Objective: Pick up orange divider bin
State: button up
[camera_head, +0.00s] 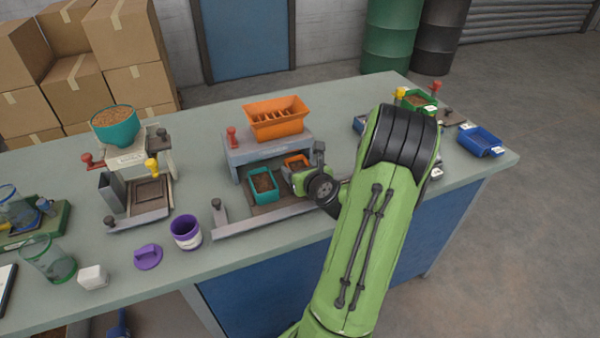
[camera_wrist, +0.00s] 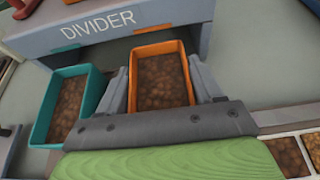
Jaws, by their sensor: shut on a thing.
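The orange divider bin (camera_wrist: 160,108) holds brown granular material and sits between the two fingers of my gripper (camera_wrist: 160,95) in the wrist view. In the head view the orange bin (camera_head: 298,162) shows partly, under the divider's front, with my gripper (camera_head: 297,175) at it. The fingers are shut on the bin's two sides. A teal bin (camera_wrist: 40,132) with similar contents stands just to the left of it; it also shows in the head view (camera_head: 250,190). I cannot tell whether the orange bin is clear of the surface below.
The grey divider stand (camera_head: 240,151) carries an orange hopper (camera_head: 275,128) above the bins. A purple cup (camera_head: 187,240) and purple lid (camera_head: 148,258) lie front left. A teal-bowled filler (camera_head: 115,135) stands at left. Blue trays (camera_head: 480,140) are at right.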

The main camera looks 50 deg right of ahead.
notch_tip(320, 180, up, 18)
jog(key=p, duration=0.8)
